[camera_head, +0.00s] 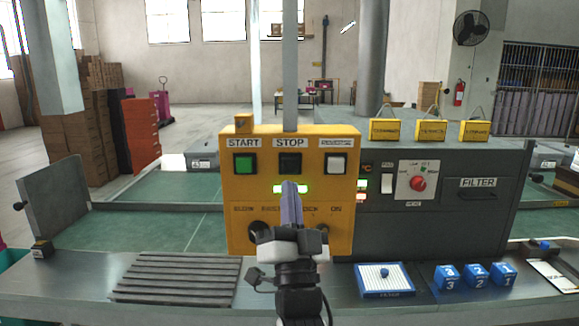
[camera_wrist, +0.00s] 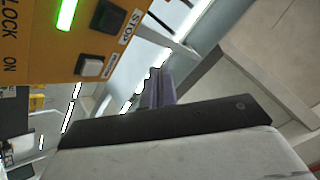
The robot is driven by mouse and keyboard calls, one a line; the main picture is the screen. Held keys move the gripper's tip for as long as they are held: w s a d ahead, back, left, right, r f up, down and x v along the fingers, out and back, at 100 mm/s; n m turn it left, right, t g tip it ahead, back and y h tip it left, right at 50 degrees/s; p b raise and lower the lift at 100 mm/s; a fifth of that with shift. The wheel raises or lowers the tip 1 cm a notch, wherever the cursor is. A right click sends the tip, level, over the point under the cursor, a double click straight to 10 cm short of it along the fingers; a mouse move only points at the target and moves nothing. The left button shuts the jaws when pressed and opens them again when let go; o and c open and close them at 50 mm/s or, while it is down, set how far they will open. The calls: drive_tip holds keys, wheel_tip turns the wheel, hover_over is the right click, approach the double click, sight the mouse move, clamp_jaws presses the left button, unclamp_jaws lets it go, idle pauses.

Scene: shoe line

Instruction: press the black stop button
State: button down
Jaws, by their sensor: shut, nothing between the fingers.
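The black stop button (camera_head: 290,163) is on the yellow control box (camera_head: 240,200), under the STOP label, between the green start button (camera_head: 244,163) and a white button (camera_head: 336,163). It also shows in the wrist view (camera_wrist: 107,17), near the top. My gripper (camera_head: 291,186) is shut and empty, with its purple-grey fingers pointing up in front of the box. In the head view its tips are just below the stop button, over the lit green bar. In the wrist view the fingers (camera_wrist: 158,88) appear apart from the button. Contact with the box cannot be told.
Two dark knobs sit low on the box, partly behind my arm. A grey cabinet with a red knob (camera_head: 418,184) adjoins on the right. On the front ledge are a ribbed mat (camera_head: 178,279), a blue-edged tray (camera_head: 384,294) and numbered blue blocks (camera_head: 475,276).

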approach(289, 159)
drive_tip(key=shift+s+r+b+x, duration=0.15)
drive_tip(key=shift+x, duration=0.7)
drive_tip(key=shift+s+r+b+x, duration=0.1)
drive_tip(key=shift+s+r+x, duration=0.05)
drive_tip(key=shift+x, duration=0.7)
drive_tip(key=shift+s+r+b+x, duration=0.1)
drive_tip(key=shift+s+b+x, duration=0.05)
drive_tip(key=shift+x, duration=0.7)
drive_tip(key=shift+w, duration=0.1)
drive_tip(key=shift+w, duration=0.35)
drive_tip(key=shift+w, duration=0.55)
idle(0.6)
drive_tip(key=shift+s, duration=1)
drive_tip(key=shift+s, duration=0.1)
drive_tip(key=s, duration=0.4)
drive_tip(key=shift+s, duration=0.4)
